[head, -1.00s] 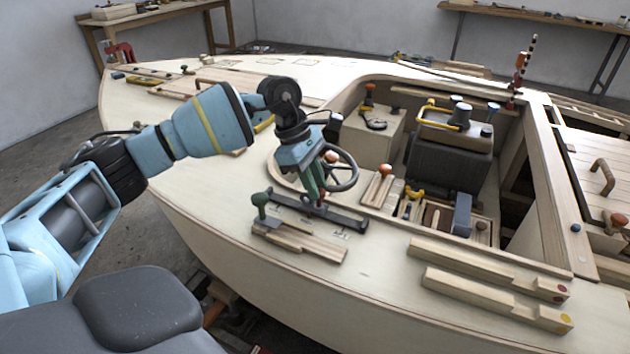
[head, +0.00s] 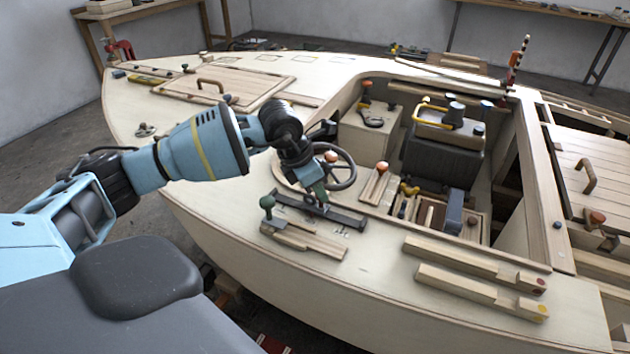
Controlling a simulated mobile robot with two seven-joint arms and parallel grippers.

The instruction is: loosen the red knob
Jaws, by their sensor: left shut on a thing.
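My left gripper (head: 318,200) points down at a dark metal bar (head: 346,216) on the near side deck. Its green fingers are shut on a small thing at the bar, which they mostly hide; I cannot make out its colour. A green knob (head: 267,202) stands at the bar's left end. My right gripper is not in view.
Wooden strips (head: 305,241) lie just in front of the bar. Two longer notched battens (head: 470,286) lie to the right. The open cockpit with a dark seat (head: 440,150) is behind and right. The near deck left of the bar is clear.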

